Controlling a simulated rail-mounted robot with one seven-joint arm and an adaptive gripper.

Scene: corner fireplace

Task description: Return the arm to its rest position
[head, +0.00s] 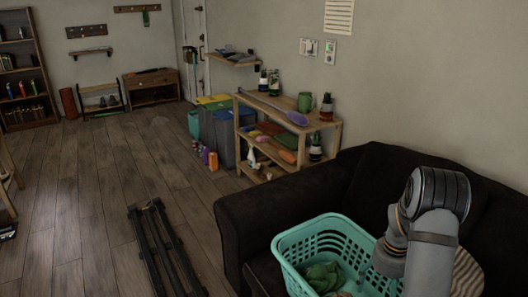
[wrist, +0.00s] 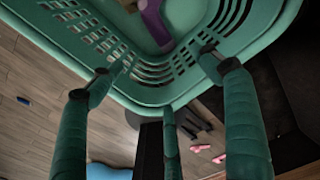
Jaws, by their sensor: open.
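My arm (head: 432,225) reaches in from the lower right of the head view, bent over the right side of the teal laundry basket (head: 300,270). The basket sits on the dark sofa and holds crumpled green cloth (head: 325,275). A purple item (wrist: 154,22) shows inside the basket. The gripper's fingers are not clear in the head view.
The dark sofa (head: 240,222) surrounds the basket, with a striped cushion (head: 467,272) at right. A black rail (head: 165,250) lies on the floor at left. A wooden shelf (head: 262,112) with plants stands behind the sofa. Wooden floor (head: 100,200) is open at left.

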